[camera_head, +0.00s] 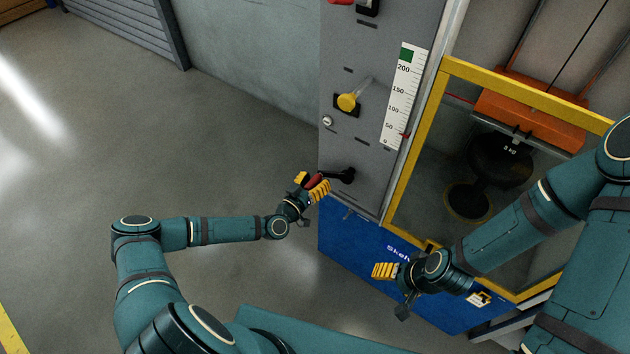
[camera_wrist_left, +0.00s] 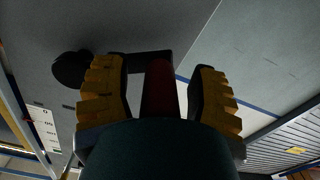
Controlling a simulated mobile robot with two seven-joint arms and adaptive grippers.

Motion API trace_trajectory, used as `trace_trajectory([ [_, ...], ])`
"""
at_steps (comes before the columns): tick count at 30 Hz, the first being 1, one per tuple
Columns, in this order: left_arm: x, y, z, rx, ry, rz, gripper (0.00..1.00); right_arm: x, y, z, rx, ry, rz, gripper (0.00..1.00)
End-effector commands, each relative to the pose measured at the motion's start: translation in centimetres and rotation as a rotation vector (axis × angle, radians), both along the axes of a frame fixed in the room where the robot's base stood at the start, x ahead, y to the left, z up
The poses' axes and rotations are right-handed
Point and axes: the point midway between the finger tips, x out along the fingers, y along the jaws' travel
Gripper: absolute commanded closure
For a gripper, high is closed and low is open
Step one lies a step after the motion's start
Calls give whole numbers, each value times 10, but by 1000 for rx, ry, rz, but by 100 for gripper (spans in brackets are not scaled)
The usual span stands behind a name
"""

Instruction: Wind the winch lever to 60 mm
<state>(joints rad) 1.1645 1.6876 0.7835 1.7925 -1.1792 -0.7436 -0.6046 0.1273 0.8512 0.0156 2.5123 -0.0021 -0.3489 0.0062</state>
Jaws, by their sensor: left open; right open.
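The winch lever is a black crank (camera_head: 343,176) with a red handle (camera_head: 313,181), low on the grey panel's left part. My left gripper (camera_head: 311,185) is open around the red handle. In the left wrist view the handle (camera_wrist_left: 159,88) stands between the two yellow-padded fingers, with gaps to both. The black crank arm (camera_wrist_left: 148,63) runs left to its round hub (camera_wrist_left: 72,68). The white millimetre scale (camera_head: 404,95) carries a small red pointer at its low end, between 0 and 50. My right gripper (camera_head: 386,272) is open and empty in front of the blue base panel.
A yellow knob lever (camera_head: 348,102) sits above the crank on the grey panel (camera_head: 345,60). The floor at left is clear.

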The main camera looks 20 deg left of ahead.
Motion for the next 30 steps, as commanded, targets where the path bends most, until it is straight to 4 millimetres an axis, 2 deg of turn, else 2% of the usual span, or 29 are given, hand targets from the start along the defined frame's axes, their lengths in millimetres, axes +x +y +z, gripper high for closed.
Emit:
trace_trajectory([
  [1, 0, 0, 0, 0, 0, 0, 39, 0, 0, 0, 0, 0, 0, 33],
  [5, 0, 0, 0, 0, 0, 0, 85, 0, 0, 0, 0, 0, 0, 33],
  [6, 0, 0, 0, 0, 0, 0, 99, 0, 0, 0, 0, 0, 0, 33],
  [13, 0, 1, 3, 21, -8, -2, 100, 0, 0, 2, 0, -1, 0, 33],
  [24, 5, 11, 35, 299, -117, 0, 100, 6, -1, 21, -3, -14, -11, 33],
  [30, 6, 12, 37, 334, -131, 5, 100, 7, -1, 21, -3, -15, -12, 33],
])
